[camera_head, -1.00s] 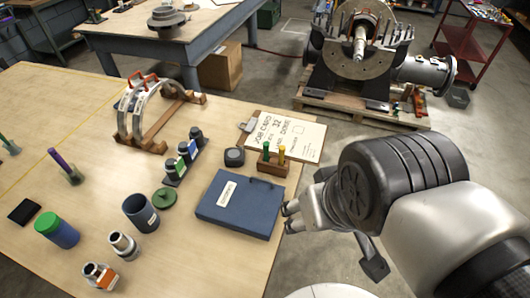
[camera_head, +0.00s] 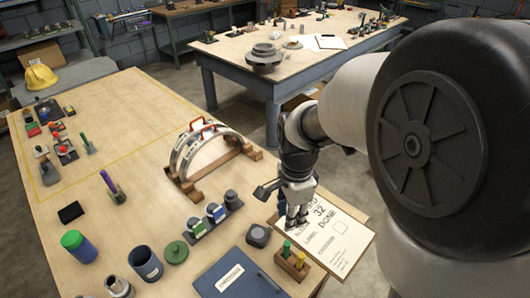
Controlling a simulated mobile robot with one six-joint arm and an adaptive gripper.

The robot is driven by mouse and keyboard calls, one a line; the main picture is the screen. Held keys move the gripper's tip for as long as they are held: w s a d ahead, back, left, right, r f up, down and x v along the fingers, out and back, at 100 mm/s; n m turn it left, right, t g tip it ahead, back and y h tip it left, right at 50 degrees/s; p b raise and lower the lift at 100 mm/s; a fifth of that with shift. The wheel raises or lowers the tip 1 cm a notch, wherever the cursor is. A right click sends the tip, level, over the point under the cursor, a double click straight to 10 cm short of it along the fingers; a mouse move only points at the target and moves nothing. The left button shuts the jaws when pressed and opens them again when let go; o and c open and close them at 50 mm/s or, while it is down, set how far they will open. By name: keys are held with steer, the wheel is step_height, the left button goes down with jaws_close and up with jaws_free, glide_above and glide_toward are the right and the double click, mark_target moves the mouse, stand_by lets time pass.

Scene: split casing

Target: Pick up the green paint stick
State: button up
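A short green stick (camera_head: 286,249), which looks like the green paint stick, stands upright in a small wooden holder (camera_head: 291,268) beside a yellow stick (camera_head: 300,258). The holder is near the table's right edge, between the blue case and the clipboard. My gripper (camera_head: 296,222) points down over the clipboard, just above and beyond the green stick in the picture. Its fingertips look apart, with nothing visible between them. It does not appear to touch the sticks. Another green upright stick (camera_head: 88,144) stands at the far left of the table.
A blue case (camera_head: 235,278) lies left of the holder, with a dark round-cornered block (camera_head: 258,235) behind it. The clipboard (camera_head: 345,240) extends past the table edge. Small bottles (camera_head: 215,213) and a curved casing on a wooden cradle (camera_head: 205,185) stand farther back.

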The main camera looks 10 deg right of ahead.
mark_target(287, 243)
steer(key=f+b, duration=0.1)
steer(key=f, duration=0.4)
steer(key=f+b, duration=0.1)
steer(key=f, duration=0.5)
steer(key=shift+s+a+f+b, duration=0.15)
steer(key=shift+s+b, duration=0.05)
steer(key=shift+b, duration=0.15)
steer(key=f, duration=0.2)
steer(key=f+b, duration=0.1)
steer(key=f, duration=0.2)
steer(key=shift+w+f+b, duration=0.2)
steer(key=shift+f+b, duration=0.1)
steer(key=shift+f, duration=0.05)
steer(key=shift+c, duration=0.2)
jaws_close()
